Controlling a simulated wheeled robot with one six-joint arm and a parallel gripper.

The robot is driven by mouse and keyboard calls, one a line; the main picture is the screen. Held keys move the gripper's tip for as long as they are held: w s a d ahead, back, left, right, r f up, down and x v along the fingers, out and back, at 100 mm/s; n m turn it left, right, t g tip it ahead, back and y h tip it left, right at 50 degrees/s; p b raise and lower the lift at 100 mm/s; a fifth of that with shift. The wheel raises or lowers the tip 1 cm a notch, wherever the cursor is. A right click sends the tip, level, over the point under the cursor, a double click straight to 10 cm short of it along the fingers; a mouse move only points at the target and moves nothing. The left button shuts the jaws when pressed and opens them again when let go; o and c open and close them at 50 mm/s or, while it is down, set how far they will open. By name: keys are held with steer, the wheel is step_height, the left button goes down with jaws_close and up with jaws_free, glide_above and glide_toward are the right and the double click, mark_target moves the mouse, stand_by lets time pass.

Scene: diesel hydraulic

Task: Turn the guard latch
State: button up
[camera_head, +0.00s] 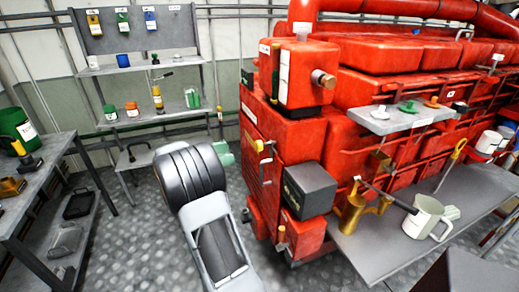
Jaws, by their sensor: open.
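A red guard panel with a slatted grille (256,172) covers the left end of the red engine. A small yellow handle (259,146), which looks like the guard latch, sticks out near the panel's upper right edge. My grey and black arm reaches up from the bottom of the view. My gripper (224,153) shows as a pale green end piece just past the dark wrist, to the left of the panel and apart from the yellow handle. It is open and appears empty; the dark wrist hides part of it.
A dark grey box (308,190) juts from the engine right of the panel. A grey bench (370,250) with a brass can (360,212) and a white jug (427,216) stands right. A shelf rack (158,118) stands behind, and a workbench (45,165) at left. Floor between is clear.

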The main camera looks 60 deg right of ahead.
mark_target(256, 147)
steer(key=p+x, duration=0.1)
steer(key=x, duration=1.1)
steer(key=shift+s+d, duration=0.1)
steer(key=c, duration=0.9)
